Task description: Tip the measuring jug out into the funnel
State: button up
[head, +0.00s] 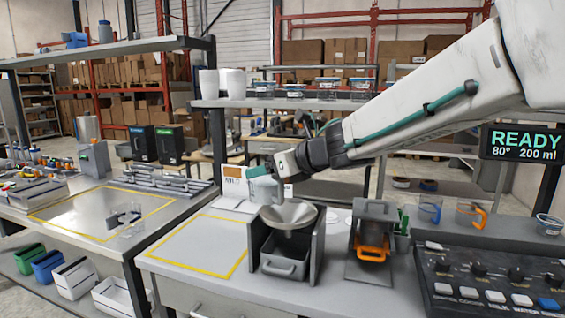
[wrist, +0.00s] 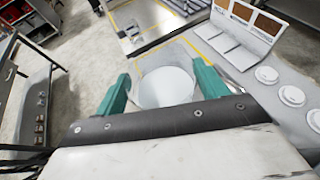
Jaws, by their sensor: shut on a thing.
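My gripper (head: 264,186) is above and slightly left of the funnel's middle in the head view. In the wrist view its two teal fingers (wrist: 166,90) are shut on the measuring jug (wrist: 182,52), a clear vessel. A pale round area shows inside or through the jug; I cannot tell whether it is contents or the bottom. In the head view the jug is hard to make out at the fingers, and its tilt is unclear. The wide grey metal funnel (head: 289,214) sits in a dark stand, apart from my gripper. I cannot make out the funnel in the wrist view.
A dark drawer (head: 283,268) is under the funnel. A machine with an orange part (head: 372,247) stands to the right, then clear cups with blue (head: 430,209) and orange handles (head: 470,215). A yellow-outlined area (head: 195,247) at left is bare. A sign reads READY (head: 526,143).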

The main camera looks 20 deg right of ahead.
jog(key=shift+w+d, duration=0.35)
jog(key=shift+d, duration=0.15)
jog(key=shift+w+d+f+m, duration=0.1)
jog(key=shift+d+m, duration=0.1)
jog(key=shift+m, duration=0.3)
jog(key=m+y, duration=0.1)
jog(key=d+f+m+g+y, duration=0.1)
jog(key=m, duration=0.1)
jog(key=shift+w+d, duration=0.1)
jog(key=shift+w, duration=0.25)
jog(key=w+d+f+m+t+y, duration=0.1)
jog(key=w+d+f+m+y, duration=0.2)
jog(key=m, duration=0.9)
jog(key=d+f+y, duration=0.1)
jog(key=d+y, duration=0.1)
jog(key=y, duration=0.1)
jog(key=shift+d+f+m, duration=0.15)
jog(key=shift+f+m, duration=0.1)
jog(key=shift+m, duration=0.15)
dwell(1.1)
